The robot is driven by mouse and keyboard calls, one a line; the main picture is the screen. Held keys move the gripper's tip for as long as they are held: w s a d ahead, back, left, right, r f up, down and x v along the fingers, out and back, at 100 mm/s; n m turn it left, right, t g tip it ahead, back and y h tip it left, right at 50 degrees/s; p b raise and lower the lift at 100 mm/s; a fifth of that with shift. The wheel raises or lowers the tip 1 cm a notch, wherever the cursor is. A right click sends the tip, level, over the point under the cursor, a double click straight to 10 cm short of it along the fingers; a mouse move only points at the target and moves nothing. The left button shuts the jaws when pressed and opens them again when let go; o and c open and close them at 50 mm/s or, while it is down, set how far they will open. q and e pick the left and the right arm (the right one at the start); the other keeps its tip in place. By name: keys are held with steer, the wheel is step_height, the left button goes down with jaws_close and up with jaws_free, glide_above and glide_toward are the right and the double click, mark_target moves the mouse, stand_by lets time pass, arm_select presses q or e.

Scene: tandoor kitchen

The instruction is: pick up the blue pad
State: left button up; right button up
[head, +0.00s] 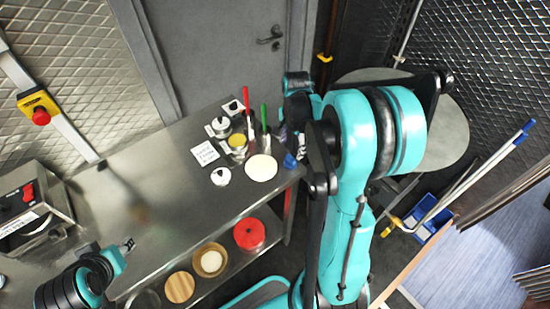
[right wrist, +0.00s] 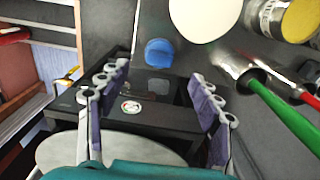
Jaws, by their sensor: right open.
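The blue pad (right wrist: 160,52) is a small round blue piece in the right wrist view, on the grey counter beside a white disc. In the head view it shows in part (head: 290,161) at the counter's right end, partly covered by my right arm. My right gripper (right wrist: 155,88) is open and empty; its two fingers stand apart, and the pad appears beyond the tips, between their lines. In the head view this gripper (head: 284,132) is mostly hidden behind my arm, near the pad. My left gripper (head: 126,245) is low at the left, away from the pad; its jaws are too small to judge.
The white disc (head: 261,168), a green-handled tool (head: 264,118), a red-handled tool (head: 247,102) and metal pots (head: 220,127) crowd the counter near the pad. The counter's middle (head: 150,190) is clear. A lower shelf holds a red container (head: 249,234) and round bowls.

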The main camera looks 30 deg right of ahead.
mark_target(291, 157)
step_height(291, 157, down, 7)
steer(key=shift+f+b, duration=0.15)
steer(key=shift+b, duration=0.95)
steer(key=c, duration=1.3)
